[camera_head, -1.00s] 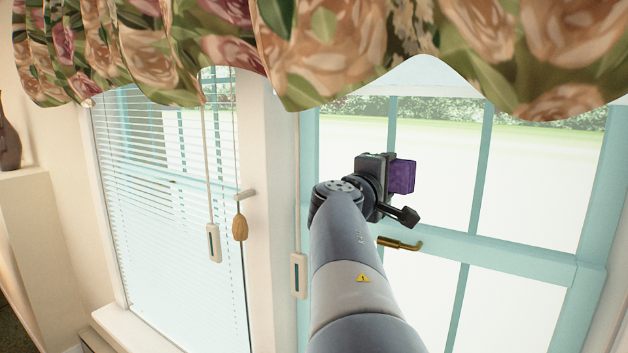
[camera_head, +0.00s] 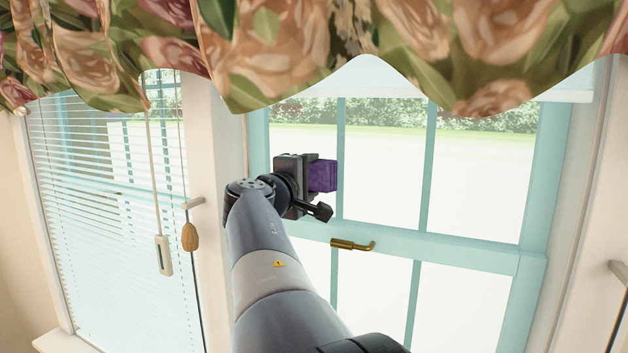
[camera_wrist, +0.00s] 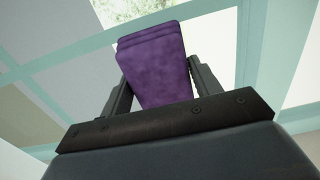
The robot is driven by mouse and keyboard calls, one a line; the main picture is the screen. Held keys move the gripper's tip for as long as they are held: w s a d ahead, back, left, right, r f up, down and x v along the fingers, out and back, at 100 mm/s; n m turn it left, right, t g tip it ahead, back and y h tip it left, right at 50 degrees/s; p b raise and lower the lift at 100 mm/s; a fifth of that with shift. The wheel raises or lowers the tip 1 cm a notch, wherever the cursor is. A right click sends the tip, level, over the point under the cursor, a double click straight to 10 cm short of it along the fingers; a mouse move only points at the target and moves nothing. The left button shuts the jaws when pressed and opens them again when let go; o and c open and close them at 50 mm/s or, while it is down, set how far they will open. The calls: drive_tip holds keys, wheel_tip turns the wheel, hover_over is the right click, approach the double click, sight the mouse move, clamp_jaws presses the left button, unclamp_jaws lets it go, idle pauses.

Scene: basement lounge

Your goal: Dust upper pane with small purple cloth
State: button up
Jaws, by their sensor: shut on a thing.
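The small purple cloth (camera_head: 322,176) is a folded pad in my gripper (camera_head: 312,175). In the wrist view the cloth (camera_wrist: 154,65) stands out between the two fingers of my gripper (camera_wrist: 155,75), which are shut on it. The upper pane (camera_head: 385,180) is in the right-hand window, above a teal cross rail and split by upright teal bars. In the head view the cloth overlaps the left part of the upper sash, next to an upright bar. I cannot tell whether the cloth touches the glass.
A floral valance (camera_head: 330,45) hangs across the top of the window. A brass latch handle (camera_head: 353,244) sticks out from the cross rail below my gripper. To the left are a white blind (camera_head: 110,210) and a cord with a wooden pull (camera_head: 190,236).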

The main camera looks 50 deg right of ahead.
drive_tip(key=shift+w+a, duration=0.3)
drive_tip(key=shift+w, duration=0.6)
drive_tip(key=b+v, duration=0.2)
drive_tip(key=v, duration=0.4)
drive_tip(key=shift+a, duration=0.1)
drive_tip(key=b+v, duration=0.1)
drive_tip(key=v, duration=0.2)
idle(0.6)
